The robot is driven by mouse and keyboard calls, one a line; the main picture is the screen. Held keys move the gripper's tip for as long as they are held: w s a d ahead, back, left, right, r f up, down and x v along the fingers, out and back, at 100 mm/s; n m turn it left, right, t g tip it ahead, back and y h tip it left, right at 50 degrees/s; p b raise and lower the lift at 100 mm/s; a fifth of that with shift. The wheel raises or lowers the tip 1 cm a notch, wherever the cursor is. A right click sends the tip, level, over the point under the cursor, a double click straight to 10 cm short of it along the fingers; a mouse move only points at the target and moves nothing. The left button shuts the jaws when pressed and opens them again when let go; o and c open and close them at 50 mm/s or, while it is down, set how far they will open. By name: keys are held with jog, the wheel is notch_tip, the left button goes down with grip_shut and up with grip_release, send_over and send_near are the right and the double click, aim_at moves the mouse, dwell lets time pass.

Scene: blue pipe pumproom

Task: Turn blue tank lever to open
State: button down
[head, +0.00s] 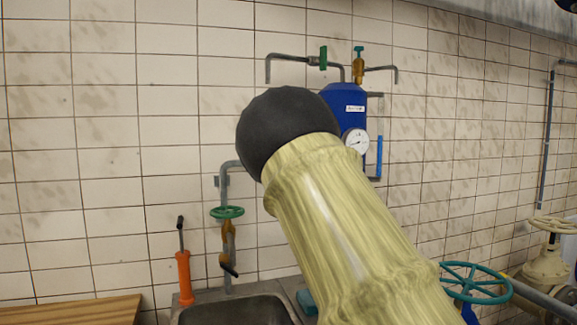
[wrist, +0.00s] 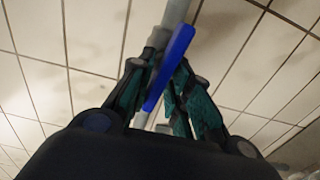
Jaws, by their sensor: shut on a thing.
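The blue tank (head: 346,97) hangs on the tiled wall in the head view, with a white label and a round white gauge (head: 355,141); its lower part is hidden by my arm. In the wrist view, a blue lever (wrist: 172,62) sits at a grey pipe (wrist: 174,18), slanting from upper right to lower left. My gripper (wrist: 163,80) is shut on the blue lever, a dark finger on each side of it. The gripper and the held lever are hidden in the head view.
A thin blue upright bar (head: 379,156) is at the tank's right side. A green handwheel (head: 227,212) and an orange-handled tool (head: 184,277) are on the left, above a metal sink (head: 190,317). A teal handwheel (head: 476,282) is at lower right.

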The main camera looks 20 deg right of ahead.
jog(key=shift+f, duration=0.3)
dwell(0.4)
jog(key=c, duration=1.5)
grip_release()
jog(key=shift+a, duration=0.1)
jog(key=shift+r, duration=0.15)
